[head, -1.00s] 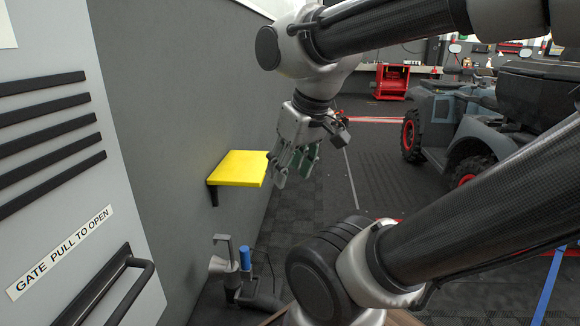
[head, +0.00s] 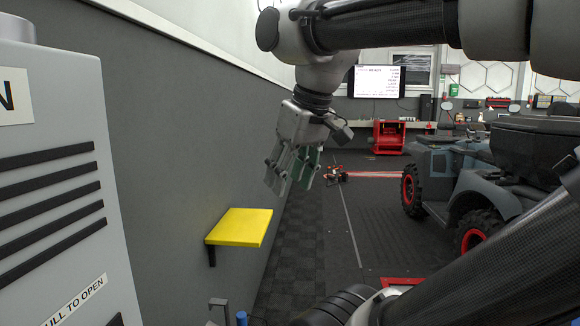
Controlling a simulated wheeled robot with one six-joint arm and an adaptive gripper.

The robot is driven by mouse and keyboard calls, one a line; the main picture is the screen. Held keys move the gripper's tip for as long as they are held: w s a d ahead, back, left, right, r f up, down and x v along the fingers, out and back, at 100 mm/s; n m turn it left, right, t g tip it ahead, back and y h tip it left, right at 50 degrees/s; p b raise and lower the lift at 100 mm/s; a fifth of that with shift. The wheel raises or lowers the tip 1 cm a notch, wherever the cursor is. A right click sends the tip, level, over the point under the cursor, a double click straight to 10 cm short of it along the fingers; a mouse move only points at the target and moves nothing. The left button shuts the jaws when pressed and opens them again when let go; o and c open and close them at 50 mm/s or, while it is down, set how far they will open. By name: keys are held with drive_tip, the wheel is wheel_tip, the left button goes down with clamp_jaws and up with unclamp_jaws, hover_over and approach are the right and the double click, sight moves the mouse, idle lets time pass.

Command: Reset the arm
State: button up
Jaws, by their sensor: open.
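My gripper (head: 291,172) hangs from my arm near the middle of the head view, fingers pointing down. Its fingers are apart and nothing shows between them. In the picture it is above and to the right of a yellow wall shelf (head: 240,227), apart from it. The shelf top is bare. My upper arm link crosses the top right, and another dark link of mine crosses the lower right.
A grey cabinet with black slats and a pull label (head: 58,180) stands close at left. A blue-topped item (head: 242,318) shows at the bottom edge. A quad vehicle (head: 480,180) with red wheels stands at right. Dark floor (head: 335,240) is open in the middle.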

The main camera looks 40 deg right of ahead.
drive_tip(key=shift+r, duration=0.9)
drive_tip(key=shift+w, duration=0.1)
wheel_tip(320, 180, down, 13)
idle(0.6)
